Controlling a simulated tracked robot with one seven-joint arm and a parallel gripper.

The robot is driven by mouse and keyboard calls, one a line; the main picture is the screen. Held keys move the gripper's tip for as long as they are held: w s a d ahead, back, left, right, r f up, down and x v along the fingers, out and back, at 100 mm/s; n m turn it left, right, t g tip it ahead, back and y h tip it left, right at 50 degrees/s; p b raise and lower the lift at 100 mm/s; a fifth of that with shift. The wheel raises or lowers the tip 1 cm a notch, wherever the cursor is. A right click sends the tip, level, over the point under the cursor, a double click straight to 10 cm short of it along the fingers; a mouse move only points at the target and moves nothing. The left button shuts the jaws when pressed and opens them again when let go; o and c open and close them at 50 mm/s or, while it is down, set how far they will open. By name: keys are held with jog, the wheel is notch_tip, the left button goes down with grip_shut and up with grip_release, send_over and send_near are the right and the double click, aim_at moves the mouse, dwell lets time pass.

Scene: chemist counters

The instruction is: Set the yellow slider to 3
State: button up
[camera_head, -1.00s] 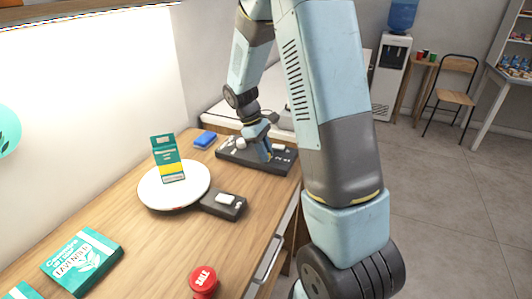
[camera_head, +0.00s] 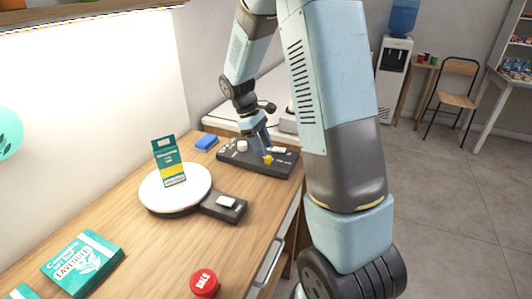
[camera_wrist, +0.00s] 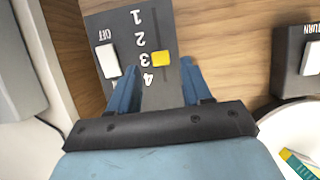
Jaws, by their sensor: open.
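The yellow slider (camera_wrist: 161,58) sits in its vertical slot on the dark control panel (camera_wrist: 98,25), level with the printed 3 in the wrist view. The printed scale runs 1 to 4 beside it and appears upside down. The head view also shows the slider (camera_head: 267,159) on the panel (camera_head: 284,168). My gripper (camera_wrist: 160,68) is open, with one blue finger on each side of the slider's line and nothing held. In the head view my gripper (camera_head: 260,150) is just above the panel, by the slider. I cannot tell the exact height gap.
A white switch (camera_wrist: 107,61) marked OFF is beside the scale. A white turntable (camera_head: 160,190) carries a green and yellow box (camera_head: 170,163), with a small switch unit (camera_head: 224,206) at its side. A blue item (camera_head: 206,142) lies near the panel. A red SALE button (camera_head: 204,283) stands in front.

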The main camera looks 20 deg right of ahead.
jog(key=v, duration=1)
jog(key=s+r+m+t+y, duration=0.2)
jog(key=s+r+m+t, duration=0.2)
jog(key=s+r, duration=0.7)
jog(key=s+r+m+t+y, duration=0.1)
jog(key=s+m+t, duration=0.3)
jog(key=s, duration=1.2)
jog(key=shift+m+t, duration=0.4)
jog(key=shift+m, duration=0.1)
jog(key=shift+s+r, duration=0.1)
dwell(1.5)
